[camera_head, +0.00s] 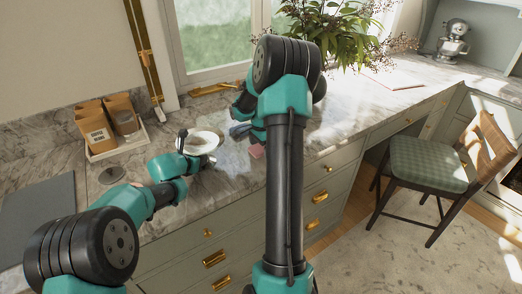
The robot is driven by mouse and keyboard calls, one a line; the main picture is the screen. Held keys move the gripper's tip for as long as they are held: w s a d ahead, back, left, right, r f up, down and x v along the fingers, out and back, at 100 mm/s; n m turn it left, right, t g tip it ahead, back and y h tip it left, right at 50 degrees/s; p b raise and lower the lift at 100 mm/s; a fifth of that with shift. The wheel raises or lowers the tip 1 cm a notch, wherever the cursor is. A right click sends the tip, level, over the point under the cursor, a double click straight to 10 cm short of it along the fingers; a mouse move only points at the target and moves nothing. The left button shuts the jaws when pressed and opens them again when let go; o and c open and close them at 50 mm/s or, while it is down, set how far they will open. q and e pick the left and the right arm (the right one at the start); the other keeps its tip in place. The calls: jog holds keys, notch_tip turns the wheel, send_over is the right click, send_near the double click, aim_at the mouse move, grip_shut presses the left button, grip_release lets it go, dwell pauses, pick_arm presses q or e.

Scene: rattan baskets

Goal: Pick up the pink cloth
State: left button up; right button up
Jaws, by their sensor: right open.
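A small pink cloth (257,151) lies on the marble counter near its front edge, partly hidden by my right arm. My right gripper (241,131) is just above and to the left of the cloth, apart from it as far as I can tell. It is open, and its fingers are small and partly covered by the arm. My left gripper (208,156) is low over the counter, left of the cloth, beside a round white dish (204,142). Its fingers are too small to show whether they are open or shut.
Brown containers (92,133) stand in a white tray (135,146) at the back left. A grey mat (38,205) lies at the far left. A leafy plant (335,30) stands behind my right arm. A chair (430,165) is at the right. The counter right of my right arm is mostly clear.

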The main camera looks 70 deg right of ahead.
jog(key=shift+c, duration=0.3)
jog(key=c, duration=1)
notch_tip(320, 180, up, 10)
jog(key=shift+r, duration=0.1)
dwell(0.5)
jog(key=o, duration=0.4)
jog(key=shift+w, duration=0.1)
jog(key=shift+c, duration=1.2)
